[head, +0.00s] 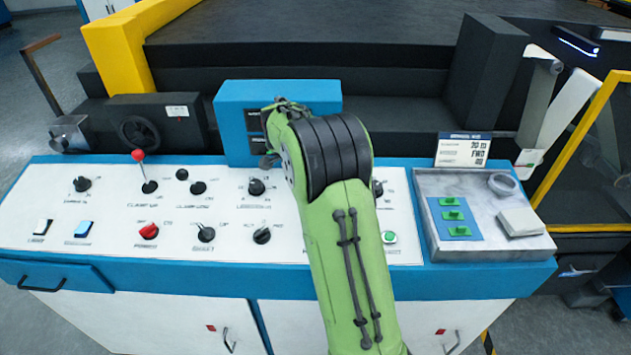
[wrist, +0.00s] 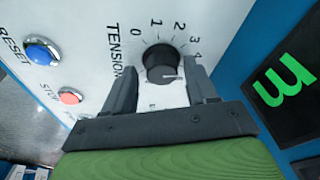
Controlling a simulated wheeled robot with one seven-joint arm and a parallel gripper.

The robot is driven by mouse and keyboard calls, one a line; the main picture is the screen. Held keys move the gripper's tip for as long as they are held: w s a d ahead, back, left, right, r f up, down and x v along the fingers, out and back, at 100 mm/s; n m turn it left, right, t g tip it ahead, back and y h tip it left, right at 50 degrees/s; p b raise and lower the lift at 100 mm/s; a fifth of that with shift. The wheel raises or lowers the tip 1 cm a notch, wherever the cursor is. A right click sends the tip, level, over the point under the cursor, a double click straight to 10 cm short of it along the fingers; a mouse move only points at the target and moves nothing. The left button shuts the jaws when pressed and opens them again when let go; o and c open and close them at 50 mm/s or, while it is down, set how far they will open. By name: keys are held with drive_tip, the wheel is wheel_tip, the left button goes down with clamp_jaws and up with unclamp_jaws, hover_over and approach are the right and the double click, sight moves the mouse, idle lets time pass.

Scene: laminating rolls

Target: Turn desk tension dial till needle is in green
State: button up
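The tension dial (wrist: 160,62) is a round black knob on a white panel in the wrist view, with the word TENSION and a scale from 0 to 4 around it. A pale line on the knob points right. My gripper (wrist: 160,71) is open, its dark fingers apart on either side of the dial; I cannot tell whether either touches it. No needle or green band is visible in either view.
A blue RESET button (wrist: 43,52) and a red stop button (wrist: 69,96) lie left of the dial. A dark display (wrist: 285,88) with a green character is at right. The desk (head: 110,215) carries several other knobs. A grey tray (head: 430,190) sits at its right end.

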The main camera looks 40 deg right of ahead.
drive_tip(key=shift+w, duration=0.15)
drive_tip(key=p+v, duration=0.4)
drive_tip(key=v, duration=1.1)
drive_tip(key=shift+r+p, duration=0.35)
drive_tip(key=shift+a, duration=0.1)
drive_tip(key=s+a+r+n+t+y, duration=0.1)
drive_tip(key=s+a+r+n, duration=0.25)
drive_tip(key=s+n, duration=0.3)
drive_tip(key=s+a+r+n+t+y, duration=0.1)
drive_tip(key=s+a+r+n+t, duration=0.1)
drive_tip(key=s+a+n, duration=0.4)
drive_tip(key=s+a+f+n+t, duration=0.1)
drive_tip(key=s+a+f+n, duration=0.1)
drive_tip(key=s, duration=0.4)
drive_tip(key=s+a+f+n+y, duration=0.1)
drive_tip(key=s+a+f+n, duration=0.2)
drive_tip(key=s+n, duration=0.3)
drive_tip(key=shift+s+a+f+n+t+y, duration=0.2)
drive_tip(key=shift+s+a+n+t+y, duration=0.15)
drive_tip(key=shift+a+n, duration=0.4)
